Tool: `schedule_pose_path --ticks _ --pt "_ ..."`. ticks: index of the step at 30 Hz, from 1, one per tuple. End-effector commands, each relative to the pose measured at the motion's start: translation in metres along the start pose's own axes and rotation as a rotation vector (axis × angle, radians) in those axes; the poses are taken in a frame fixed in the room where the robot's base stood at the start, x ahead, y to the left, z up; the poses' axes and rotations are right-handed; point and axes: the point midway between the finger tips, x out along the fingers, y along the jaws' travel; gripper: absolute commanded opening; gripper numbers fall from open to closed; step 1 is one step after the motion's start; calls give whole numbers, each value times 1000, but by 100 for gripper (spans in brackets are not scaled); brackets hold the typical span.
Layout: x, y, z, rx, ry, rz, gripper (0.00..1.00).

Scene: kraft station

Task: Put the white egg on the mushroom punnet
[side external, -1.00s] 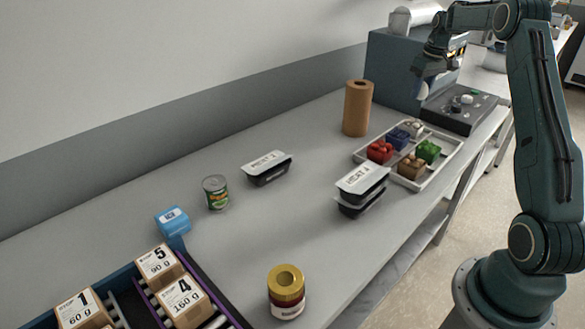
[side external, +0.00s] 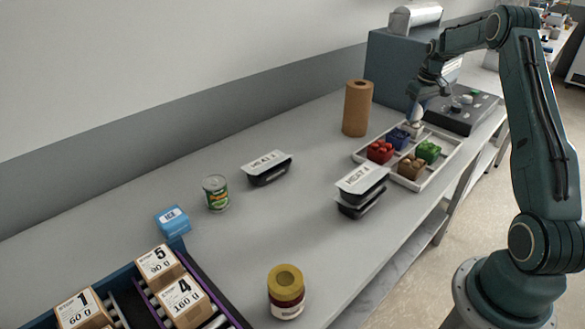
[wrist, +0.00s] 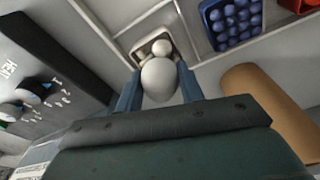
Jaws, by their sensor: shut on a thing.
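The white egg (wrist: 160,82) is between the two blue fingers of my gripper (wrist: 160,92) in the wrist view. My gripper is shut on it. The mushroom punnet (wrist: 141,48) lies just beyond the egg, small and pale, with white mushrooms in it; the egg hides part of it. In the side external view my gripper (side external: 418,104) points down over the back end of the white tray, close above the mushroom punnet (side external: 413,129). I cannot tell from these views whether the egg touches the mushrooms.
The white tray (side external: 436,168) also holds red, blue, green and brown punnets. A brown paper roll (side external: 357,108) stands to its left. A dark panel with knobs (side external: 462,116) is behind it. Stacked meat packs (side external: 361,190) sit in front.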

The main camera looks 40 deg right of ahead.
Motion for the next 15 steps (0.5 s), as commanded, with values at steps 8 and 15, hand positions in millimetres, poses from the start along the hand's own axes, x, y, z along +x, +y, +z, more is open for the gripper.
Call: schedule_pose_path --ticks 8,15 --pt "6 0 1 0 1 0 25" --pt "9 0 1 -1 0 0 25"
